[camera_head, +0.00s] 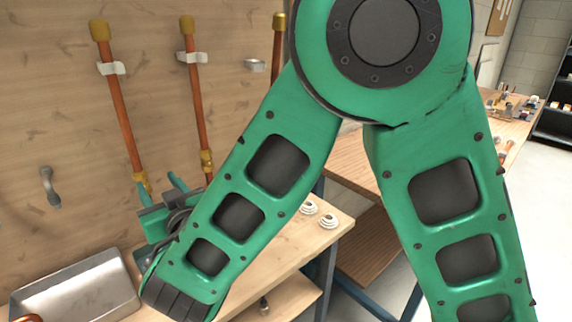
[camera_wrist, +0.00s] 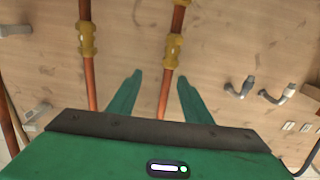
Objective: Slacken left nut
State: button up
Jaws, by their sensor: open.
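The left nut (camera_head: 140,181) is a brass fitting at the lower end of the leftmost copper pipe (camera_head: 123,120) on the wooden wall. My gripper (camera_head: 158,184) is beside it in the head view, with its green fingers apart. In the wrist view, my gripper (camera_wrist: 160,76) is open and empty. A brass nut (camera_wrist: 172,47) on the right-hand pipe there shows just beyond the fingertips, within their spread. That pipe runs down between the fingers. I cannot tell the remaining distance to the nut. My arm partly hides the area below the pipes in the head view.
A second copper pipe with a brass nut (camera_head: 207,160) stands to the right, and another pipe (camera_head: 278,40) beyond it. A metal basin (camera_head: 75,290) is at lower left. A grey hook (camera_head: 48,186) is on the wall. Small white round parts (camera_head: 328,221) lie on the bench.

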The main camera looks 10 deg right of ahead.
jog(key=w+d+f+m+g+h, duration=0.1)
jog(key=w+d+m+h, duration=0.2)
jog(key=d, duration=1.2)
jog(key=w+d+f+m+h, duration=0.1)
jog(key=w+d+m+h, duration=0.2)
jog(key=d, duration=1.2)
jog(key=shift+w+g+h, duration=0.4)
jog(key=shift+w+h, duration=1.25)
jog(key=shift+h, duration=0.55)
jog(key=shift+d, duration=0.2)
